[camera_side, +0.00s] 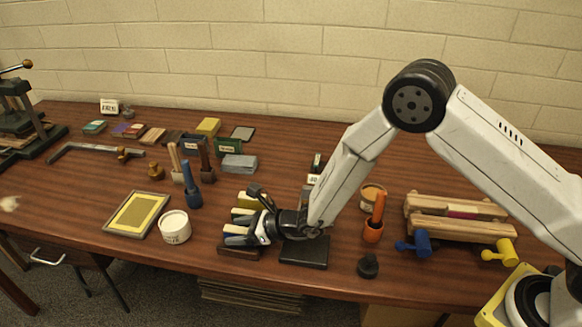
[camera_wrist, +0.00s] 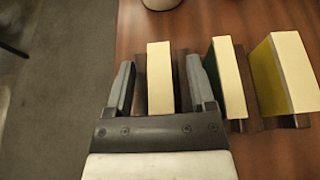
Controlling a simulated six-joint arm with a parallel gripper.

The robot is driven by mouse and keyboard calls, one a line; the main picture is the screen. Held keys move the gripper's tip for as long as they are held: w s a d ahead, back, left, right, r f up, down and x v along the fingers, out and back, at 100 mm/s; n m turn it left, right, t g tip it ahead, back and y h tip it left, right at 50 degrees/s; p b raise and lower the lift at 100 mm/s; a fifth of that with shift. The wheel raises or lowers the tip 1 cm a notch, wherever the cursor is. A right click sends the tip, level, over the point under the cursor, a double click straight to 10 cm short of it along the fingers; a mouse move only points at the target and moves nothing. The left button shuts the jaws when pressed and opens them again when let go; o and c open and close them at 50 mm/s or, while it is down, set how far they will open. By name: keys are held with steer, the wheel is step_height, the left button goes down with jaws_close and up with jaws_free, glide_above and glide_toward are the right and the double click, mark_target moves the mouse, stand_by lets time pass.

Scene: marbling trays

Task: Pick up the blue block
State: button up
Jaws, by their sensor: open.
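In the side view my gripper (camera_side: 238,235) is low over the table's front edge, at a short row of blocks. A bit of blue, which looks like the blue block (camera_side: 233,234), shows among its fingers, mostly covered by them. In the wrist view my gripper (camera_wrist: 160,68) is open, with one finger on each side of a cream-faced block (camera_wrist: 160,85). Gaps show between both fingers and this block. Its coloured sides are hidden there, but its place at the row's end matches the blue block.
A green-sided block (camera_wrist: 228,78) stands close to the right finger, and a yellow-sided block (camera_wrist: 290,75) beyond it. A white tub (camera_side: 174,227), a yellow framed panel (camera_side: 137,214) and a blue-handled tool (camera_side: 192,190) lie left of my gripper. The table edge is near.

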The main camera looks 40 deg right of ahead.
jaws_close()
steer(key=shift+r, duration=0.15)
steer(key=shift+r, duration=0.75)
steer(key=s+d+r, duration=0.2)
steer(key=s+r, duration=0.3)
steer(key=s, duration=0.1)
steer(key=s+d+r, duration=0.3)
steer(key=s+r, duration=0.3)
steer(key=s, duration=0.1)
steer(key=shift+d+r, duration=0.15)
steer(key=shift+d, duration=0.1)
steer(key=shift+w, duration=0.1)
